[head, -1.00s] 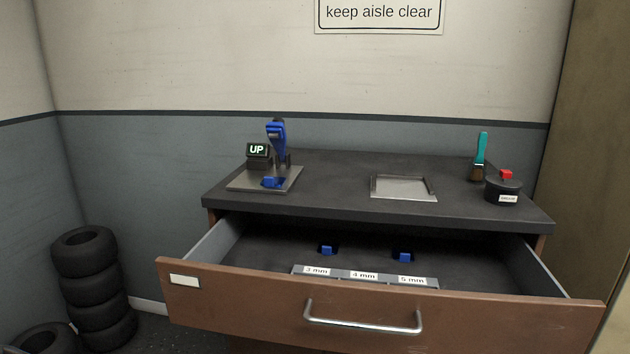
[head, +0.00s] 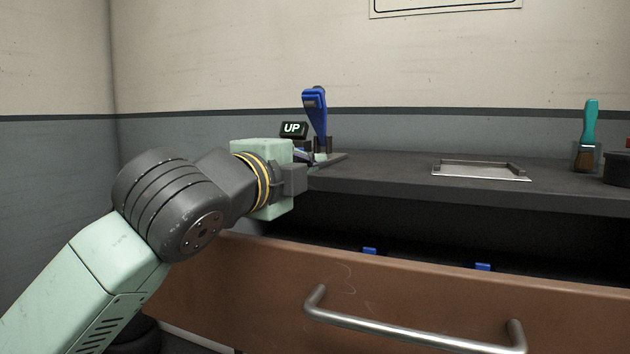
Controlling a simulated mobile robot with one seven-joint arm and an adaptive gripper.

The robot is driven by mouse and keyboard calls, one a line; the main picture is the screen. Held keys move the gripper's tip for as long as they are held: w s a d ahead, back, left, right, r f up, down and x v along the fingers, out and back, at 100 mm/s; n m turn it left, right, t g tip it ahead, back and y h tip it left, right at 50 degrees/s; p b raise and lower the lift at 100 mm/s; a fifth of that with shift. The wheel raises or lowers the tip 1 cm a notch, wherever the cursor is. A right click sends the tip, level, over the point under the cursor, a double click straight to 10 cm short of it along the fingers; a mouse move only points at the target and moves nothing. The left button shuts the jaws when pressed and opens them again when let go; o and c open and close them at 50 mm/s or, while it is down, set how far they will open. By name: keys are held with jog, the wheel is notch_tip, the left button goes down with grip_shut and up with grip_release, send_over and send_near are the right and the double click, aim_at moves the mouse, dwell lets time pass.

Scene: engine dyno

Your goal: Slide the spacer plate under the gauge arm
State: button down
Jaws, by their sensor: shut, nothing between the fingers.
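The gauge stands at the left end of the bench, its blue arm (head: 315,112) raised and a small sign (head: 292,129) reading "UP" beside it. My gripper (head: 318,162) reaches in from the left at bench height, in front of the gauge base. It is shut and empty, its fingertips partly hidden. It hides most of the base plate, including where a blue-tabbed piece showed earlier, so I cannot tell whether it touches that piece. Two blue tabs, one at left (head: 370,251) and one at right (head: 483,267), show in the open drawer.
The open drawer (head: 400,299) with its metal handle (head: 410,330) juts out below the bench. A shallow metal tray (head: 480,171) lies on the bench top. A teal-handled brush (head: 589,130) and a dark pot (head: 617,169) stand at right. The bench between gauge and tray is clear.

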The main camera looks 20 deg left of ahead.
aim_at(330, 173)
jog(key=w+p, duration=0.1)
jog(key=w, duration=0.9)
jog(key=shift+w+d+p, duration=0.1)
jog(key=shift+d+p, duration=0.1)
jog(key=shift+p, duration=0.1)
jog(key=a, duration=0.2)
jog(key=shift+w+a+p, duration=0.3)
jog(key=shift+w+p, duration=0.05)
jog(key=shift+p, duration=0.05)
jog(key=shift+w+a, duration=0.2)
jog(key=shift+a, duration=0.45)
jog(key=shift+f, duration=0.15)
jog(key=shift+w+a+b, duration=0.15)
jog(key=shift+a+b, duration=0.2)
jog(key=shift+b, duration=0.1)
jog(key=shift+w+a+b, duration=0.15)
jog(key=shift+a+b, duration=0.2)
jog(key=shift+a, duration=0.15)
